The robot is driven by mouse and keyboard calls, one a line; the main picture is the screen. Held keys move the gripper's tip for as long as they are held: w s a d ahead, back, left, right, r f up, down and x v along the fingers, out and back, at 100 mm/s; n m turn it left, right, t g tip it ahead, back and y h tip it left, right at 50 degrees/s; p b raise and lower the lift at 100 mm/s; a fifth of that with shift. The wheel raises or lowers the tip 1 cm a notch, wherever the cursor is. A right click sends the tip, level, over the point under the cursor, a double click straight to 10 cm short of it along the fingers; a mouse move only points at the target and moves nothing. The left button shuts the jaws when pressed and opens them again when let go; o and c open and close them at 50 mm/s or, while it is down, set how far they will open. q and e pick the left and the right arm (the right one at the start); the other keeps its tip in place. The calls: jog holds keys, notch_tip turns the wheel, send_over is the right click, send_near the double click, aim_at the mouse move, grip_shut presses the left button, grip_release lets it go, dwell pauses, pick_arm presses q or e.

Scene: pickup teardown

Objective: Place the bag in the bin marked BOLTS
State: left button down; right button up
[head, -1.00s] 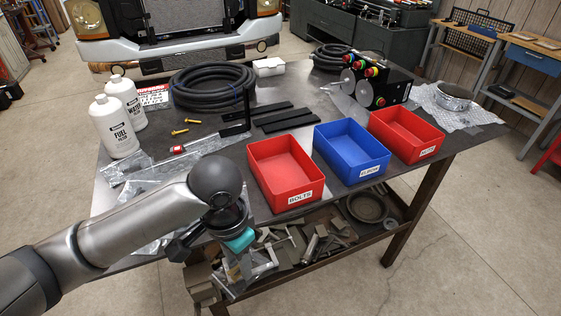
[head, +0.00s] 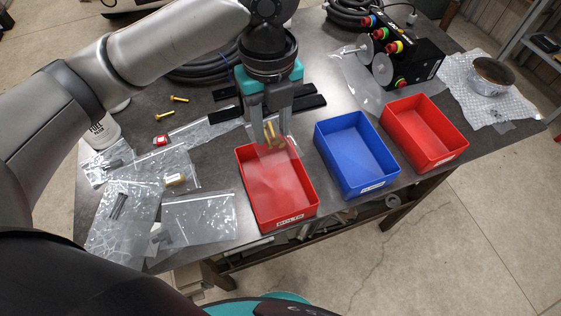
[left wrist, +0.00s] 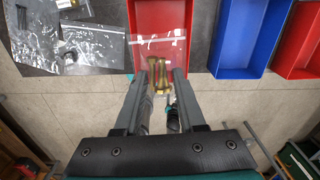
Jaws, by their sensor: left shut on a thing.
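My left gripper (head: 270,120) is shut on a clear plastic bag (head: 274,136) with brass bolts in it. In the head view the bag hangs over the back part of the red bin marked BOLTS (head: 256,216), above its inside. In the left wrist view, the bag (left wrist: 160,58) shows between and beyond the fingertips of my gripper (left wrist: 158,70), with the red bin (left wrist: 132,18) behind it. I cannot tell exactly how high the bag is above the bin floor. My right gripper is not in view.
A blue bin (head: 352,186) and another red bin (head: 437,163) stand to the right. Several clear bags lie left of the BOLTS bin, one (head: 200,218) close beside it. A black control box (head: 410,68) with coloured buttons stands behind the bins.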

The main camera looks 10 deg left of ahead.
pick_arm(q)
jog(key=shift+w+r+m, duration=0.25)
jog(key=shift+m, duration=0.05)
jog(key=shift+f, duration=0.35)
jog(key=b, duration=0.2)
send_over(275, 187)
notch_tip(275, 187, down, 14)
jog(key=shift+s+r, duration=0.1)
jog(key=shift+f+b, duration=0.45)
jog(key=shift+f, duration=2.2)
jog(key=shift+f, duration=0.1)
jog(key=c, duration=0.5)
grip_release()
notch_tip(275, 187, up, 12)
jog(key=p, duration=0.1)
jog(key=shift+p, duration=0.35)
